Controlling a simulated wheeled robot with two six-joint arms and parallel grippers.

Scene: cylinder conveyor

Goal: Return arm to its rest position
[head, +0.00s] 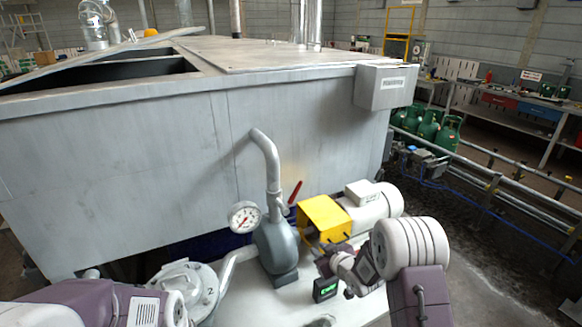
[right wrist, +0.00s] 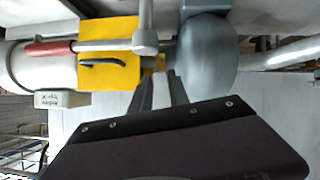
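My right arm comes in from the lower right in the head view, its wrist reaching left over the pump skid. My right gripper (head: 325,262) is in front of the yellow guard and right of the grey pump. In the right wrist view its two dark fingers (right wrist: 160,78) are slightly apart, with a narrow light gap and nothing held between them. A red-handled lever (head: 296,192) stands on the pipe behind the pump; it also shows in the right wrist view (right wrist: 50,48), beyond the fingertips. My left arm shows at the lower left, but its gripper is not visible.
The grey pump (head: 273,246), yellow guard (head: 323,218) and white motor (head: 372,204) sit close to my right wrist. A dial gauge (head: 244,217) is left of the pipe. A small green-lit display (head: 326,289) is below the gripper. A large grey tank (head: 130,165) stands behind.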

